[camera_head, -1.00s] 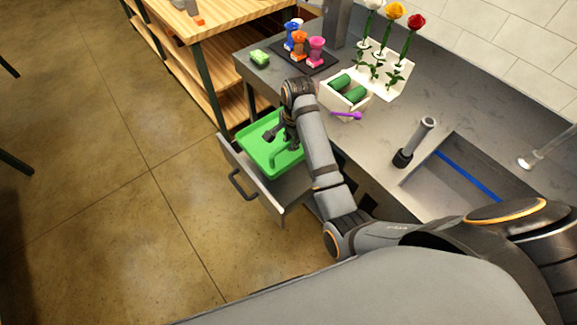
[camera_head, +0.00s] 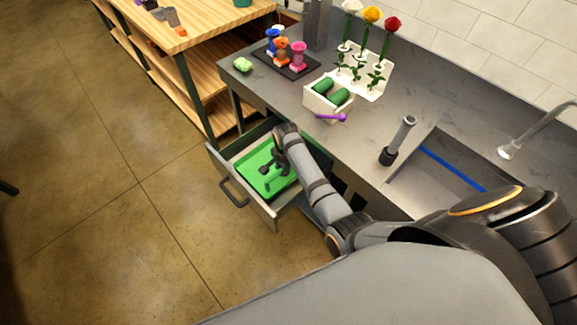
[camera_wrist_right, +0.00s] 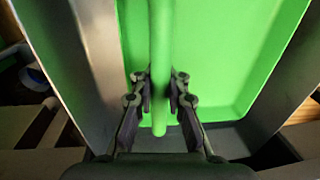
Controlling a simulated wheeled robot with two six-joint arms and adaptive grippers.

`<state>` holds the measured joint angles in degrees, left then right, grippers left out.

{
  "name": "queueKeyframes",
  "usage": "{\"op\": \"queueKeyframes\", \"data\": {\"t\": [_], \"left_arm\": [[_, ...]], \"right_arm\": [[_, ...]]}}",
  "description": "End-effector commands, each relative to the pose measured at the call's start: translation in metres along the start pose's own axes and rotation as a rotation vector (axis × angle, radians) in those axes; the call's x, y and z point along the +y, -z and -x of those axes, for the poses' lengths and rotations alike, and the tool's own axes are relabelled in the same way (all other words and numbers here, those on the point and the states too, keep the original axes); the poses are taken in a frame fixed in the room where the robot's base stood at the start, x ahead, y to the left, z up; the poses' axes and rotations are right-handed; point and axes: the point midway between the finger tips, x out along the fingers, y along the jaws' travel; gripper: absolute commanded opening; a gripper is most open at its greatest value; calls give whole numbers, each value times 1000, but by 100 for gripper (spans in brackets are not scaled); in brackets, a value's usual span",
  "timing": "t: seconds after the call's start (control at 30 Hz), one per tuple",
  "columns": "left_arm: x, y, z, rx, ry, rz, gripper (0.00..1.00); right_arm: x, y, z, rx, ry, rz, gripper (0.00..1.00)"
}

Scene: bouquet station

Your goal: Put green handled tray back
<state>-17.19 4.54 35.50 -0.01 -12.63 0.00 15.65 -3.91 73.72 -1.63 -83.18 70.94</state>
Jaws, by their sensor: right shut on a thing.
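The green tray (camera_head: 258,168) is inside the open drawer (camera_head: 240,192) under the counter, low between the drawer walls. Its green handle (camera_wrist_right: 160,60) runs between the fingers of my right gripper (camera_wrist_right: 160,100) in the wrist view. My right gripper (camera_head: 270,168) is shut on the handle, over the tray's middle. The tray floor (camera_wrist_right: 225,50) shows bare in the wrist view. Whether the tray touches the drawer bottom cannot be told. My left gripper is not in view.
The drawer has a dark pull handle (camera_head: 232,196) at its front. On the counter (camera_head: 290,95) above stand a white box with green rolls (camera_head: 328,98), a purple tool (camera_head: 330,118), flowers in a white holder (camera_head: 372,75) and a dark mat with colored items (camera_head: 285,62). The floor left is clear.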

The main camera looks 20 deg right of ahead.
Motion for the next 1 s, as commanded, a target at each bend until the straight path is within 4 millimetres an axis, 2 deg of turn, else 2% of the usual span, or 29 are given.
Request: {"op": "queueKeyframes", "data": {"t": [0.03,0.13,0.27,0.6,0.63,0.8,0.83,1.0], "left_arm": [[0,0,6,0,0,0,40],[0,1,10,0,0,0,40],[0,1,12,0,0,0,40],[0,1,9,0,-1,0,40],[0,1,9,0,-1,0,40],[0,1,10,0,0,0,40],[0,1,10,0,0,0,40],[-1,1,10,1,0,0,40]], "right_arm": [[-1,13,5,7,0,-2,0],[0,32,4,6,-1,-1,0],[1,31,-9,1,0,0,0],[2,31,-14,2,1,0,0],[2,31,-14,2,0,0,12],[2,31,-13,2,1,0,35],[2,31,-13,2,1,0,38],[2,31,-13,2,1,0,38]]}}
